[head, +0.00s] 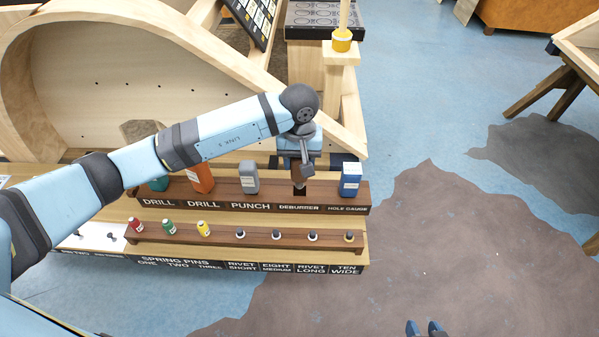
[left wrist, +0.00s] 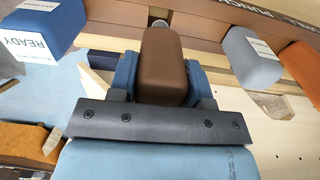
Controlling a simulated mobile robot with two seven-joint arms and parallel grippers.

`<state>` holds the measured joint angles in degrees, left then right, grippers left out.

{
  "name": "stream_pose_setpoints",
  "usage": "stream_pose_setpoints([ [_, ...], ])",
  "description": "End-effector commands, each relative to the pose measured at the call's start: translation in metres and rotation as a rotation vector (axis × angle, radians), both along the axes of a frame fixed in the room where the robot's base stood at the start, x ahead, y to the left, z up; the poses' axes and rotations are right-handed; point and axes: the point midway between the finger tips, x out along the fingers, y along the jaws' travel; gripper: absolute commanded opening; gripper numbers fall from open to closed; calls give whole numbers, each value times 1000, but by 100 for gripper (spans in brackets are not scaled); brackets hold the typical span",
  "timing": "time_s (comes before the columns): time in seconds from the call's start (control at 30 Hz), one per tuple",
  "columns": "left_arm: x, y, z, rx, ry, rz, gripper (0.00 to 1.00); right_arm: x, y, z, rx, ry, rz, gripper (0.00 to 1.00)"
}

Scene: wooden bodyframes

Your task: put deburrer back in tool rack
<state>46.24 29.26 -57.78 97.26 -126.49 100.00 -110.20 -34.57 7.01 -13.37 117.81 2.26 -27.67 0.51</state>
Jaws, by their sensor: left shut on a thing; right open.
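The deburrer is a brown block-like tool (head: 298,175). My left gripper (head: 299,162) is shut on it and holds it upright over the section of the tool rack (head: 225,197) labelled DEBURRER. A dark slot shows at the deburrer's lower end; I cannot tell whether the tip is inside it. In the left wrist view the brown deburrer (left wrist: 162,65) sits between my two blue fingers, its far end close to the wooden rack rail (left wrist: 205,33). My right gripper (head: 425,328) shows only as two fingertips at the bottom edge, open and apart from the rack.
In the rack, a grey punch (head: 249,178) and an orange drill (head: 201,178) stand left of the deburrer section, and a blue hole gauge (head: 350,179) stands right. A lower rail (head: 255,236) holds several small pins and rivets. Open floor (head: 450,250) lies to the right.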

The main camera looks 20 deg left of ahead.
Motion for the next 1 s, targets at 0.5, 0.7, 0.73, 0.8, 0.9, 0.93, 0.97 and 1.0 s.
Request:
stream_pose_setpoints([
  [0.5, 0, 0, -46, 0, -2, 0, 11, 2, 0, 1, 0, -3, -1, 43],
  [0.7, 0, 0, -48, 1, -2, -1, 11, -3, 3, -5, 6, 9, -3, 43],
  [0.73, 0, 0, -49, 1, -2, -1, 11, -4, 4, -7, 8, 10, -3, 43],
  [0.8, 0, 0, -52, 1, -2, -1, 11, -5, 4, -10, 7, 12, -2, 43],
  [0.9, 0, 0, -54, 0, -1, -1, 47, -5, 5, -9, 7, 7, 0, 43],
  [0.93, 0, 0, -52, 0, 0, -1, 54, -4, 5, -7, 7, 5, -1, 43],
  [0.97, 0, 0, -52, 0, 0, -1, 61, -4, 5, -5, 7, 3, 0, 43],
  [1.0, 0, 0, -52, 0, 0, -1, 70, -3, 5, -3, 8, -1, 0, 43],
])
